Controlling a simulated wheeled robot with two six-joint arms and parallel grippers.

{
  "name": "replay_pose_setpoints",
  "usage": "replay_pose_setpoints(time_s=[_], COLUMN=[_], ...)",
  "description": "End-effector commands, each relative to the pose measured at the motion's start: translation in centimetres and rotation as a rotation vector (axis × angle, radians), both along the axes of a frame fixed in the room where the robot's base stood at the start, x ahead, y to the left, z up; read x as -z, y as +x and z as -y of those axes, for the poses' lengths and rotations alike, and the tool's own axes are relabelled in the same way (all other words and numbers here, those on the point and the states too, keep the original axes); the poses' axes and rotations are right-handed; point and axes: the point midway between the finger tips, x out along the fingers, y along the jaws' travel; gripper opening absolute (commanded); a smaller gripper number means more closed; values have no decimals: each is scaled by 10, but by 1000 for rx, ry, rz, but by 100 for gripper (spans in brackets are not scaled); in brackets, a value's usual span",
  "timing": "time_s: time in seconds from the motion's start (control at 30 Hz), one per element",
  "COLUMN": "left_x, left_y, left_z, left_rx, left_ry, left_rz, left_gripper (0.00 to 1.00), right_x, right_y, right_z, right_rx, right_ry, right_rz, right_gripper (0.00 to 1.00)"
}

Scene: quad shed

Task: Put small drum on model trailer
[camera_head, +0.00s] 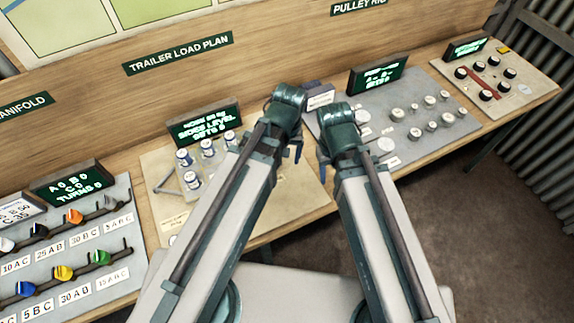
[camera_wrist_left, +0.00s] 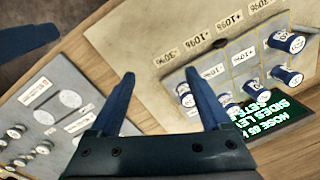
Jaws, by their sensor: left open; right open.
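Several small drums, white with blue ends, stand at the trailer load plan station in the head view, one of them here (camera_head: 184,157). They also show in the left wrist view, one at the right (camera_wrist_left: 288,42). A grey bed with yellow lines (camera_wrist_left: 243,60), apparently the model trailer, lies by the drums; my left arm hides part of it in the head view. My left gripper (camera_wrist_left: 160,76) is open and empty, apart from the drums, to their right in the head view. My right gripper (camera_head: 322,160) is beside it, largely hidden by its own arm.
A lit sign (camera_head: 203,126) stands behind the drums. A grey panel with several pale round weights (camera_head: 398,115) lies to the right. A hose panel with coloured handles (camera_head: 63,272) lies to the left. The beige board (camera_head: 290,208) is bare near its front.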

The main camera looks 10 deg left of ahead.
Motion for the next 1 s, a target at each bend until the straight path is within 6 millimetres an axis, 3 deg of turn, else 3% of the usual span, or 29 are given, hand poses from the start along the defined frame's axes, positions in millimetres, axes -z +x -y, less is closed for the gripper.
replay_pose_setpoints(time_s=[0.03,0.1,0.3,0.67,1.0], left_x=[0,0,-1,2,57], left_y=[-16,-27,-41,-41,-41], left_z=[6,12,20,20,20], left_rx=[120,259,467,484,484], left_ry=[5,11,20,20,20], left_rz=[-9,-22,-44,-45,-45], left_gripper=[81,81,81,81,81], right_x=[0,0,0,3,58], right_y=[0,0,0,0,0], right_z=[0,0,0,0,0], right_rx=[0,0,0,0,-2], right_ry=[0,0,0,0,-1], right_rz=[0,0,0,0,0], right_gripper=[50,50,50,50,50])
